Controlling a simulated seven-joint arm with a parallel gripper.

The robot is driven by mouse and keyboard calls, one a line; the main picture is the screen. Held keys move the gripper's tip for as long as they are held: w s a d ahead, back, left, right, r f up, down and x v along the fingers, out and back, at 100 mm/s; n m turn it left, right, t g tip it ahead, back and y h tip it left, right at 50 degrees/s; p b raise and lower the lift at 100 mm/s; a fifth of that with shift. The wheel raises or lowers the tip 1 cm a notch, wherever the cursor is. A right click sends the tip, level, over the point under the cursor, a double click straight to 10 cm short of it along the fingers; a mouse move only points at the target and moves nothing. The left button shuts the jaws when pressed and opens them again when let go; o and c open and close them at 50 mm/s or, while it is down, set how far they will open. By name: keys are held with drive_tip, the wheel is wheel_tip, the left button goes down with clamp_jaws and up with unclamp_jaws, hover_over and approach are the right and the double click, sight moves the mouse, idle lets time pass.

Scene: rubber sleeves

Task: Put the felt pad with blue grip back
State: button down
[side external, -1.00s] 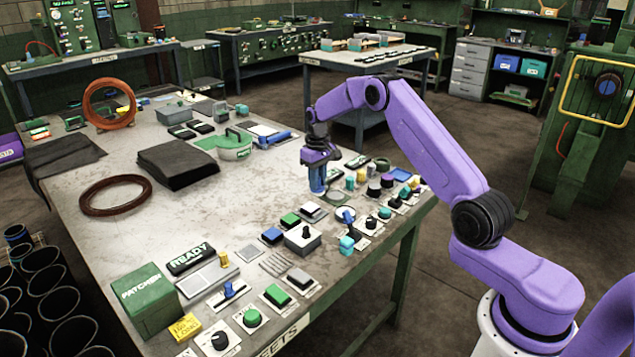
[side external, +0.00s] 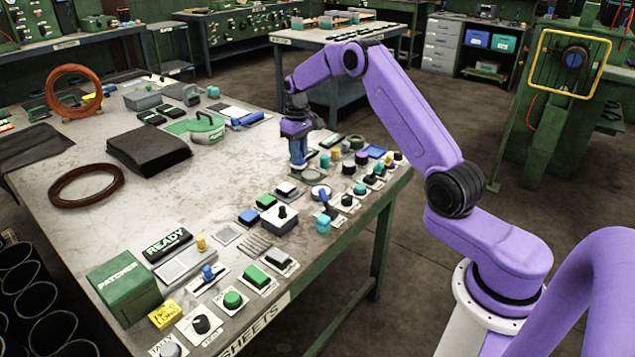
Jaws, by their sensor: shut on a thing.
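My gripper (side external: 298,163) points straight down over the right part of the grey work table, near its far right edge. It is shut on a blue piece (side external: 298,150), which I take for the blue grip of the felt pad. The pad under it is too small and hidden to make out clearly, and I cannot tell whether it touches the table.
Knobs and buttons (side external: 360,170) crowd the table's right edge. The table's middle is mostly clear.

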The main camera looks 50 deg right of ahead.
drive_tip(key=s+d+r+n, duration=0.1)
drive_tip(key=s+d+n, duration=0.15)
drive_tip(key=s, duration=0.65)
drive_tip(key=s+d+r+n, duration=0.15)
drive_tip(key=s+d, duration=0.25)
drive_tip(key=s, duration=0.4)
drive_tip(key=shift+n, duration=0.3)
drive_tip(key=w+d+f, duration=0.2)
drive_tip(key=w+f, duration=0.1)
drive_tip(key=w, duration=0.1)
drive_tip(key=w+d+f, duration=0.2)
drive_tip(key=w+f, duration=0.2)
drive_tip(key=w+d+f, duration=0.2)
drive_tip(key=w+f, duration=0.1)
drive_tip(key=w, duration=0.1)
drive_tip(key=shift+f, duration=0.2)
drive_tip(key=shift+w+d+f, duration=0.1)
drive_tip(key=shift+d+f, duration=0.05)
drive_tip(key=shift+f, duration=1.6)
